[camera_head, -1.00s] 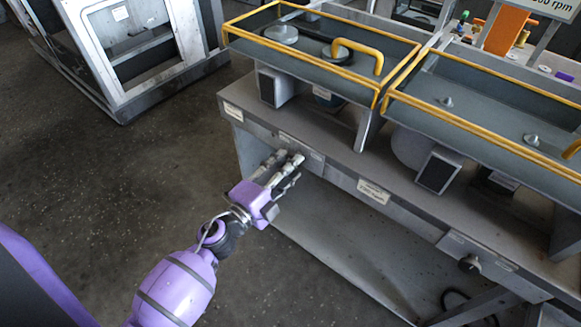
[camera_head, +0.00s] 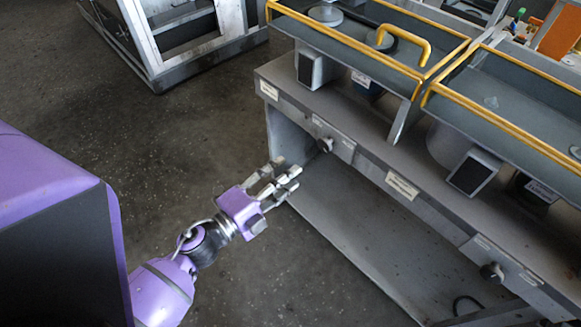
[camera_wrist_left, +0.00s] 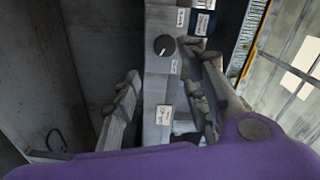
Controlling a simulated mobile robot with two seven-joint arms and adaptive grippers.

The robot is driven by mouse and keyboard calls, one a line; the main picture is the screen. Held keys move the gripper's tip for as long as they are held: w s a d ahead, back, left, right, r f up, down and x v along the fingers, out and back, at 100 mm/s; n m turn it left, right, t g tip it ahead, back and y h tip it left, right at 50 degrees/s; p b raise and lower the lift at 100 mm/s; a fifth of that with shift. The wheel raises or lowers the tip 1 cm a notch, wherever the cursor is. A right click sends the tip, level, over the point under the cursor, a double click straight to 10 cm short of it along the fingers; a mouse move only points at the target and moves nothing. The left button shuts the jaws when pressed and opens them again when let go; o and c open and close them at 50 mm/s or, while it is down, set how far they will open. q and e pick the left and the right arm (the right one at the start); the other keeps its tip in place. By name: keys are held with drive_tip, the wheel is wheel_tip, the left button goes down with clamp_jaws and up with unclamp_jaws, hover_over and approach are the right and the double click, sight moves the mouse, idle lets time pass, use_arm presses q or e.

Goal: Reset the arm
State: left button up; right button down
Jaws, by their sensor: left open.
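My left gripper (camera_head: 280,184) is purple with grey fingers and comes in from the lower left in the head view. It is open and empty, in front of the grey bench and apart from it. The knob (camera_head: 325,145) on the bench front shows just beyond the fingertips. In the left wrist view the open fingers of my left gripper (camera_wrist_left: 165,100) stand on both sides of the bench front, and the black knob (camera_wrist_left: 164,45) shows between and beyond them. My right gripper is in neither view.
The grey bench (camera_head: 400,165) carries two yellow-railed trays (camera_head: 340,38) (camera_head: 510,105). A second knob (camera_head: 491,272) is on its front at the lower right. A grey metal frame (camera_head: 160,75) stands at the upper left. The dark floor (camera_head: 190,140) between frame and bench is clear.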

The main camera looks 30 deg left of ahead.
use_arm(q)
drive_tip(key=s+a+f+n+g+y+p, duration=0.2)
drive_tip(key=s+a+f+n+y+p, duration=0.25)
drive_tip(key=n, duration=0.65)
drive_tip(key=s+d+f+n+g+p, duration=0.2)
drive_tip(key=s+f+n+g, duration=0.1)
drive_tip(key=s, duration=0.7)
drive_tip(key=s+d+f+n+g+y+p, duration=0.1)
drive_tip(key=s+d+f+n+g, duration=0.2)
drive_tip(key=s, duration=0.7)
drive_tip(key=shift+d+f+n+p, duration=0.15)
drive_tip(key=shift+f+n+p, duration=0.25)
drive_tip(key=shift+f+n, duration=0.35)
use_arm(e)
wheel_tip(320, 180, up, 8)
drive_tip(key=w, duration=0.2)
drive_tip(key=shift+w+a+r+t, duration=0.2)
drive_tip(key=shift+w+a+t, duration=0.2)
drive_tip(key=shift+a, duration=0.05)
use_arm(q)
drive_tip(key=shift+w, duration=0.1)
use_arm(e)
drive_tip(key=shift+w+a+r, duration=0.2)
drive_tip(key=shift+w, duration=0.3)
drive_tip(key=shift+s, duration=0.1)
